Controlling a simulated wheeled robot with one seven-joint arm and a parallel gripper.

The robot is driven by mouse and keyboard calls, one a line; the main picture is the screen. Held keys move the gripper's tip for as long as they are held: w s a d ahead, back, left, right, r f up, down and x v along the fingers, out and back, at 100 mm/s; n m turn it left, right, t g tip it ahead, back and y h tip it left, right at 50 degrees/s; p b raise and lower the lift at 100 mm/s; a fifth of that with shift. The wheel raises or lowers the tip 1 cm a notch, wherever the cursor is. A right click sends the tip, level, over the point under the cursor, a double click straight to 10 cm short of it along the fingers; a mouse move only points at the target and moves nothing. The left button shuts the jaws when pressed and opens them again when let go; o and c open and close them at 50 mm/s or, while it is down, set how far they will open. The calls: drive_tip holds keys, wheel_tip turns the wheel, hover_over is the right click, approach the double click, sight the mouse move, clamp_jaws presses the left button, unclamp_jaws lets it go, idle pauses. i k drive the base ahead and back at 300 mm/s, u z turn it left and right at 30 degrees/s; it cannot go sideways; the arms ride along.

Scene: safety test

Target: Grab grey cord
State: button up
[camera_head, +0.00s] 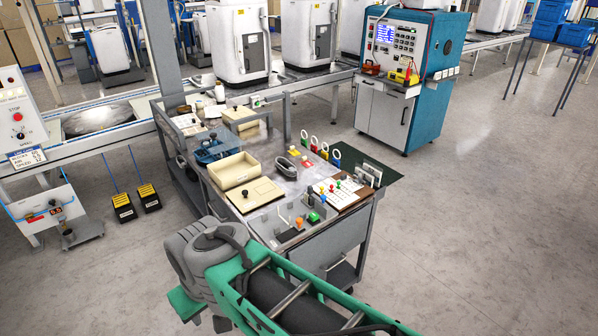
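My teal and grey arm crosses the bottom of the view, in front of the cart's near edge. I cannot make out my gripper's fingers, so their opening and place are not shown.
A cream box (236,171) and its flat lid (255,195) lie on the left. Coloured ring-topped tags (320,150) stand on the right. Coloured plugs or knobs (305,215) sit at the near edge. A teal test cabinet (428,100) stands behind; the floor at right is clear.

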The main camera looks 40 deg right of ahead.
sight(292, 171)
drive_tip(key=z, duration=1)
drive_tip(key=i, duration=1)
